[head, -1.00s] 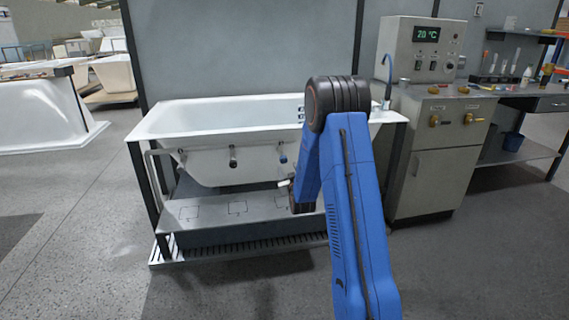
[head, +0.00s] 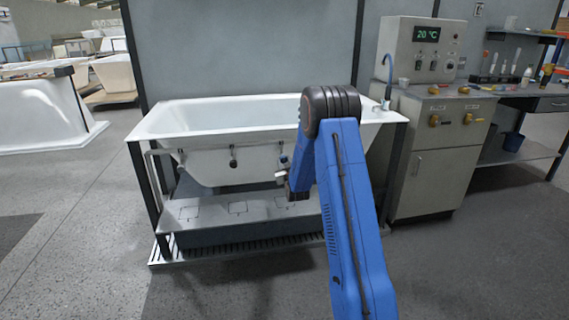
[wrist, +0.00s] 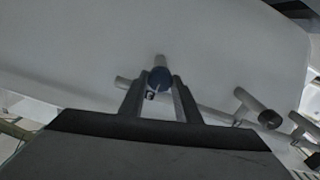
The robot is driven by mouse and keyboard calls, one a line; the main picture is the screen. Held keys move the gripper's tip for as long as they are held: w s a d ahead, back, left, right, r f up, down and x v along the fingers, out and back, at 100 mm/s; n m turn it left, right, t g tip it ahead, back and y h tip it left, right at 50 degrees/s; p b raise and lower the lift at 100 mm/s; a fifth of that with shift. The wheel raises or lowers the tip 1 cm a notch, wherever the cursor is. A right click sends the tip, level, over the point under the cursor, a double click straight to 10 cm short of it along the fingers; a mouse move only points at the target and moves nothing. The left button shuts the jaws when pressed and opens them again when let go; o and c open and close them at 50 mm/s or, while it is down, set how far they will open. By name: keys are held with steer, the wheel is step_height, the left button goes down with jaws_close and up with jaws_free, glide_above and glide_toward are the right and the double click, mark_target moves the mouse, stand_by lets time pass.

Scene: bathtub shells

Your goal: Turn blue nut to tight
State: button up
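The blue nut (head: 284,159) sits on a pipe stub under the white bathtub (head: 215,162), at the right of the tub's front side. It also shows in the wrist view (wrist: 161,77) as a dark blue round piece on a pale pipe. My gripper (head: 280,174) is just below and in front of the nut in the head view. In the wrist view my gripper (wrist: 157,80) has its two fingers apart, with the nut seen between and just beyond the tips. I see no clear contact. How tight the nut is cannot be told.
Two dark-ended stubs, one at the tub's middle (head: 233,158), show to the right in the wrist view (wrist: 269,118). A metal shelf (head: 210,210) lies below the tub. A cabinet (head: 432,160) with a 20 °C display stands to the right.

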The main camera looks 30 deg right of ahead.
steer(key=c, duration=0.5)
steer(key=shift+o, duration=0.3)
steer(key=m, duration=0.4)
steer(key=shift+m, duration=0.3)
steer(key=m, duration=0.3)
steer(key=shift+m, duration=0.3)
steer(key=m, duration=0.5)
steer(key=shift+d, duration=0.1)
steer(key=shift+f+m, duration=0.1)
steer(key=shift+m, duration=2.3)
